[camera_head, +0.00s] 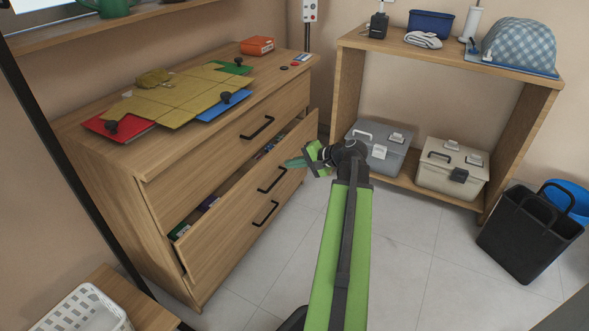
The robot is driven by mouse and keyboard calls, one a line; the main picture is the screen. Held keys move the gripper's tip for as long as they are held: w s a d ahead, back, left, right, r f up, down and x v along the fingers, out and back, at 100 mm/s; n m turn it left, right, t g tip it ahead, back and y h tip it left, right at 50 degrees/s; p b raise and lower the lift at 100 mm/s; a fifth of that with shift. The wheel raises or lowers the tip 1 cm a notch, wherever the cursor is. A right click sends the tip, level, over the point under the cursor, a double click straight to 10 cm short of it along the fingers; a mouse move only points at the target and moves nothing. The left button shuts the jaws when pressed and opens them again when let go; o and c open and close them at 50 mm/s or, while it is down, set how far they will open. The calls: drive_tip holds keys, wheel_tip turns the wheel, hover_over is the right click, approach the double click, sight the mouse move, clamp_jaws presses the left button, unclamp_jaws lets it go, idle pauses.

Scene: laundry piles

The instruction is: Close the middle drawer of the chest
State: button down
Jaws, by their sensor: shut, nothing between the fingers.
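The wooden chest (160,180) stands at the left with black bar handles on its drawers. The middle drawer (238,212) is pulled partly out, and small items show in the gap along its top. The drawers above and below it look shut. My gripper (287,163) is shut and empty. Its tips point left at the front of the middle drawer, near its right end and close to that drawer's handle (272,180). I cannot tell whether the tips touch the drawer.
A shelf with a grey toolbox (380,152) and a beige toolbox (452,172) stands right. A black bin (522,240) is beside it. A white basket (85,308) sits front left. Tiled floor lies between.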

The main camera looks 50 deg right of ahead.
sight(265, 163)
drive_tip(key=x, duration=0.2)
drive_tip(key=r+b+x, duration=0.1)
drive_tip(key=x, duration=0.4)
drive_tip(key=shift+w+a, duration=0.1)
drive_tip(key=shift+w, duration=0.5)
drive_tip(key=shift+w+a, duration=0.15)
drive_tip(key=shift+w, duration=0.25)
drive_tip(key=shift+w, duration=0.1)
